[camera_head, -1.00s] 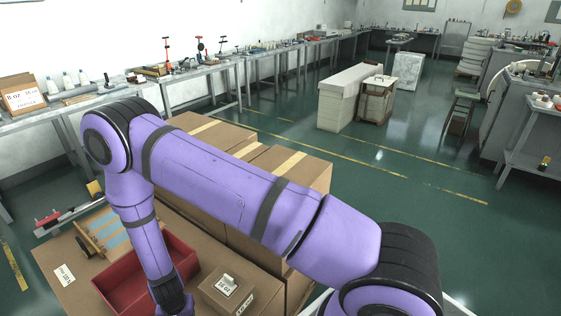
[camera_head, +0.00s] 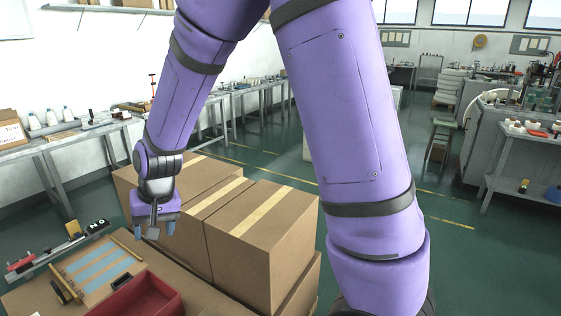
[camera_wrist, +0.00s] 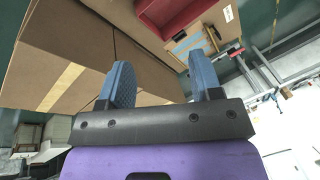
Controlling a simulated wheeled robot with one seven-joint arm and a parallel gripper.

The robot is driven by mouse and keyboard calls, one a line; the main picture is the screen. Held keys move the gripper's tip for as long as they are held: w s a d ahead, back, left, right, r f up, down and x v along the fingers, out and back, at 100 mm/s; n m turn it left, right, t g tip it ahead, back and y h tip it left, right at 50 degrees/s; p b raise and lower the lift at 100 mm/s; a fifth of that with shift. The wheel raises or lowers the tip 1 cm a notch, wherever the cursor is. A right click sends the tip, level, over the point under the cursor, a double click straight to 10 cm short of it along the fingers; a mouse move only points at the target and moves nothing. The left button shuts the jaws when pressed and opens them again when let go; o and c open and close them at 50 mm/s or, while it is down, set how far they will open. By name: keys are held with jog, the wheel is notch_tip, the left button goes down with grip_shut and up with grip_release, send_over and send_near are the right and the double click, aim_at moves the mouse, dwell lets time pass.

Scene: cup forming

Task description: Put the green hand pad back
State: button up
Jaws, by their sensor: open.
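I cannot make out a green hand pad in either view. My gripper (camera_head: 154,230) hangs pointing down in front of the cardboard boxes, above the far side of the brown table. In the wrist view my gripper (camera_wrist: 162,80) shows two blue fingers wide apart with nothing between them. A red tray (camera_head: 163,290) lies on the table, cut off by the bottom edge; only part of its inside shows. It also appears at the top of the wrist view (camera_wrist: 166,32).
Large taped cardboard boxes (camera_head: 262,252) stand right of my gripper. A wooden frame with blue strips (camera_head: 97,269) lies left of the red tray. A rail with red, yellow and black parts (camera_head: 50,254) lies behind it. Workbenches (camera_head: 75,140) line the wall.

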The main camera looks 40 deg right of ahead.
jog(key=s+d+r+n+t, duration=0.1)
jog(key=s+d+r, duration=0.35)
jog(key=r, duration=0.25)
jog(key=s+d+r, duration=0.4)
jog(key=s+r, duration=0.2)
jog(key=r, duration=0.1)
jog(key=s+d+r+t+h, duration=0.1)
jog(key=s+d+r, duration=0.2)
jog(key=s, duration=0.4)
jog(key=s+d+r+n+h, duration=0.1)
jog(key=s+d+r, duration=0.1)
jog(key=s, duration=0.5)
jog(key=shift+s+d+r+t, duration=0.15)
jog(key=shift+d+r+t, duration=0.25)
jog(key=shift+d, duration=0.45)
